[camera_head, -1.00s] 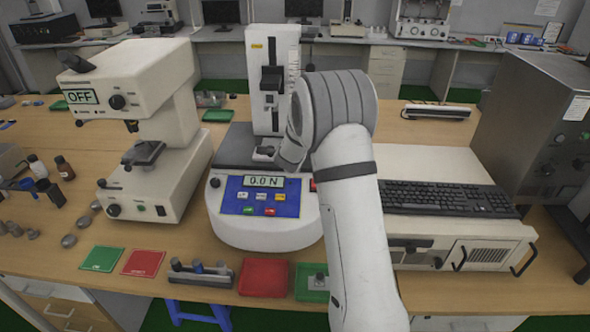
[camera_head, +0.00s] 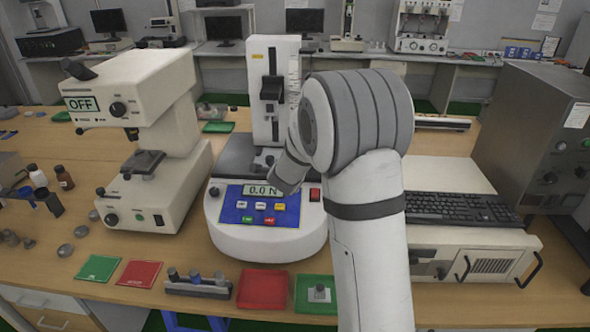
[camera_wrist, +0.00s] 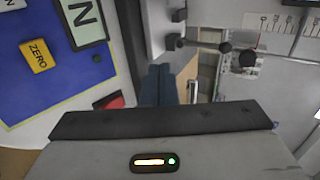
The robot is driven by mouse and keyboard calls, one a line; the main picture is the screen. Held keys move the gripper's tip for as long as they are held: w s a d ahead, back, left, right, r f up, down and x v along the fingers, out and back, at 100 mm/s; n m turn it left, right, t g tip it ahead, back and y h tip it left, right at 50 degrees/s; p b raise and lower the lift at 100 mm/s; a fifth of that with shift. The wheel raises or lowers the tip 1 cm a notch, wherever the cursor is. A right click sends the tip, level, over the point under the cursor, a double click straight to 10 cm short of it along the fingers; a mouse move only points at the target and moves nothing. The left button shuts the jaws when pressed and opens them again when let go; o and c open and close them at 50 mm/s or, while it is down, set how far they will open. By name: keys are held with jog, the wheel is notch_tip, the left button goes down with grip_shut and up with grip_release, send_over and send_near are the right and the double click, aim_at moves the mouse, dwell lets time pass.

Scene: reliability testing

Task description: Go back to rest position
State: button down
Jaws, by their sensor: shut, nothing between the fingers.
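My arm rises in the front right of the head view and bends over the force tester (camera_head: 265,235), whose display reads 0.0 N. My gripper itself is hidden behind my wrist in the head view. In the wrist view my gripper (camera_wrist: 158,85) shows as two dark fingers close together, shut and empty. The blue control panel (camera_wrist: 60,60) with a yellow ZERO button (camera_wrist: 38,56) and a red switch (camera_wrist: 115,101) lies left of the fingers in that view, apart from them.
A hardness tester marked OFF (camera_head: 135,95) stands left, and a keyboard (camera_head: 458,208) on a pale cabinet right. Red (camera_head: 263,287) and green (camera_head: 314,294) trays lie at the front edge. A grey metal box (camera_head: 535,125) stands at the far right.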

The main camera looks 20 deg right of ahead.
jog(key=s+a+r+n+g+y, duration=0.2)
jog(key=s+a+r+n+y, duration=0.15)
jog(key=s+n, duration=0.45)
jog(key=s+a+r+n+g+y, duration=0.15)
jog(key=s+a+r+n, duration=0.3)
jog(key=s, duration=0.65)
jog(key=s+d+f+n+g, duration=0.1)
jog(key=s+n, duration=0.3)
jog(key=s, duration=0.6)
jog(key=s+d+f+n+g+h, duration=0.1)
jog(key=s+n+g, duration=0.3)
jog(key=s, duration=0.5)
jog(key=shift+s+d+n, duration=0.4)
jog(key=shift+d+n, duration=0.25)
jog(key=shift+d, duration=0.2)
